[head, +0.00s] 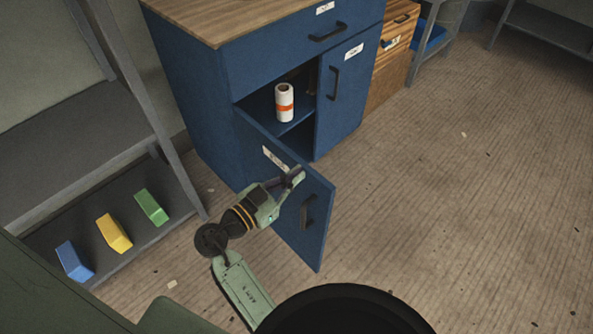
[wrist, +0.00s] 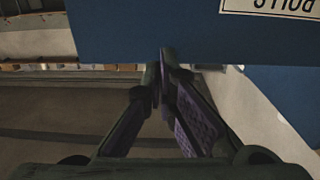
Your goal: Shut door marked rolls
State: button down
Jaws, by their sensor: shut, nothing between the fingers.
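The blue door (head: 318,232) of the cabinet stands open, swung out toward me, with a dark handle (head: 308,211) on its outer face. Its white label (head: 276,159) shows near the upper edge; in the wrist view the label (wrist: 270,7) appears upside down, partly cut off, and seems to read ROLLS. My gripper (head: 297,174) is at the door's upper edge, closed and empty. In the wrist view my gripper (wrist: 167,60) has its fingertips together at the blue door panel (wrist: 140,35). I cannot tell whether they touch it.
The blue cabinet (head: 190,90) has a closed drawer (head: 290,50) and a closed right door (head: 347,90). A white roll with an orange band (head: 285,103) stands inside. A grey shelf (head: 70,140) with blue, yellow and green blocks is at left.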

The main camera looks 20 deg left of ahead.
jog(key=shift+w+d, duration=0.15)
jog(key=shift+w, duration=0.15)
